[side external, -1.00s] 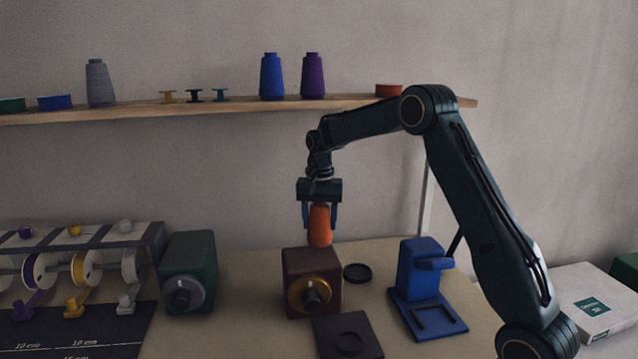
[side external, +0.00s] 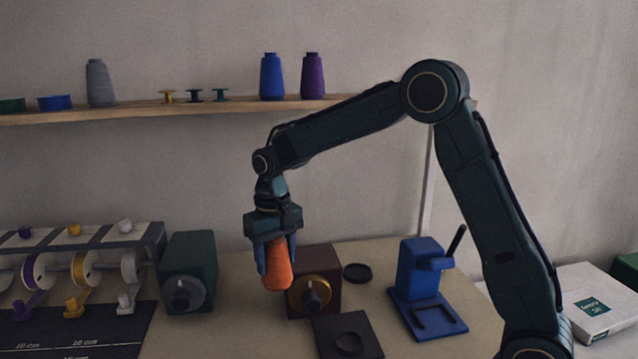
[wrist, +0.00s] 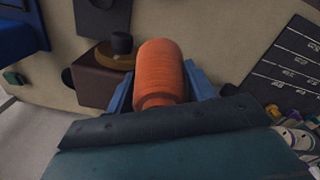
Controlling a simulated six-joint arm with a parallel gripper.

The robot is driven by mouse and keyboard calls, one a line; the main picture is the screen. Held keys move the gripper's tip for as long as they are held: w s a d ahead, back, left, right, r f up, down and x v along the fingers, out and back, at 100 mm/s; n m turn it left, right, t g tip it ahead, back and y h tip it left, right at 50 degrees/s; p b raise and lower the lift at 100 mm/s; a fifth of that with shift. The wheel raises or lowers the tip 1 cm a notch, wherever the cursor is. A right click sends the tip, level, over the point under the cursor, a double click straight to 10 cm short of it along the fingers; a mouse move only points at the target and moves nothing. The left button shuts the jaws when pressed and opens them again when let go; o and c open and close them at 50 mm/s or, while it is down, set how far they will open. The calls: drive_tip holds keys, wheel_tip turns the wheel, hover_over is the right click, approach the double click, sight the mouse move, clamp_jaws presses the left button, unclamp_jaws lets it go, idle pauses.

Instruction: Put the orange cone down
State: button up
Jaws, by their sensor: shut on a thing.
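The orange cone (side external: 277,268) is a thread cone held between the two blue fingers of my gripper (side external: 274,262). My gripper is shut on it. In the side external view the cone hangs in front of the left edge of the brown box with a brass dial (side external: 316,276). I cannot tell how far its lower end is from the table. In the wrist view the cone (wrist: 160,72) fills the middle between the fingers, with the brown box (wrist: 95,80) to its left.
A green box with a grey dial (side external: 188,270) stands left of the cone. A dark square plate (side external: 330,338), a black ring (side external: 357,272) and a blue stand (side external: 418,270) are to the right. A spool rack (side external: 100,240) and dark ruled mat (side external: 100,345) lie far left. A shelf (side external: 220,107) with thread runs behind.

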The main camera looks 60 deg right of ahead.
drive_tip(key=a+r+n, duration=0.3)
drive_tip(key=a, duration=0.3)
drive_tip(key=shift+w+a, duration=0.15)
drive_tip(key=shift+w, duration=0.2)
wheel_tip(320, 180, down, 16)
drive_tip(key=shift+r, duration=0.25)
drive_tip(key=shift+f, duration=2.15)
drive_tip(key=shift+f, duration=0.15)
drive_tip(key=o, duration=1)
